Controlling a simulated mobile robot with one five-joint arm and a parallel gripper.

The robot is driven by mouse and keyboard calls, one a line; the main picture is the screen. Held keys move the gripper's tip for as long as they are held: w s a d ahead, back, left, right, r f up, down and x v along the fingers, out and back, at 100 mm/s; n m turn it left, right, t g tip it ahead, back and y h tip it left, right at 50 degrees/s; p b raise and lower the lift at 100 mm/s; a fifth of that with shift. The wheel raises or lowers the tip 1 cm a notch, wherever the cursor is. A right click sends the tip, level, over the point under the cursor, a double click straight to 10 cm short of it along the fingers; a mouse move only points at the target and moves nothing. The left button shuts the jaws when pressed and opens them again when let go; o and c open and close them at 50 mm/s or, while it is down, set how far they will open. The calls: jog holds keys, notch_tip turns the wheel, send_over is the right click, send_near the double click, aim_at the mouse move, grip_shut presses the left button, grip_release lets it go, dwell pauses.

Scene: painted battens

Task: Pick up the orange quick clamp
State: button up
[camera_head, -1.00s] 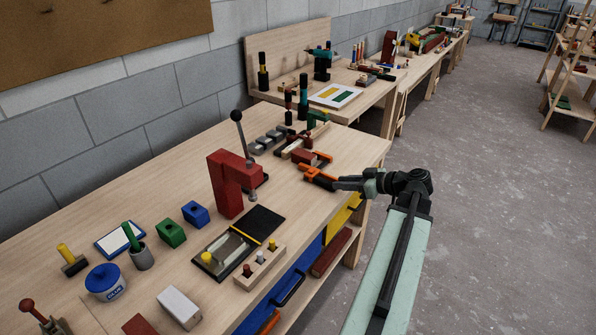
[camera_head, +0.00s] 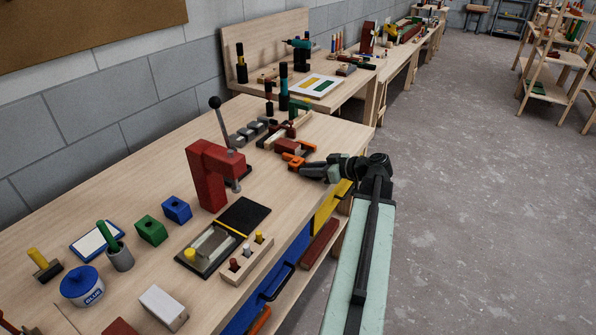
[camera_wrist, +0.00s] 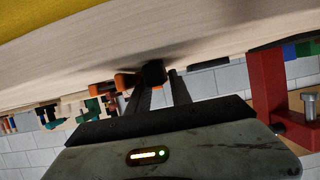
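The orange quick clamp (camera_head: 296,161) lies near the right edge of the workbench in the head view. It has orange parts and a dark part, and my gripper partly hides it. My gripper (camera_head: 304,171) reaches in from the right, its tips at the clamp's near end. In the wrist view the clamp's orange part (camera_wrist: 125,81) shows left of the fingertips. A black part of it sits between or just beyond the two fingers (camera_wrist: 159,80). The fingers are apart, with a gap beside the right one. I cannot tell whether either touches the clamp.
A red press (camera_head: 207,175) with a lever stands left of my gripper on the workbench (camera_head: 110,190).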

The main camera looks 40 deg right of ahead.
grip_shut()
dwell(1.4)
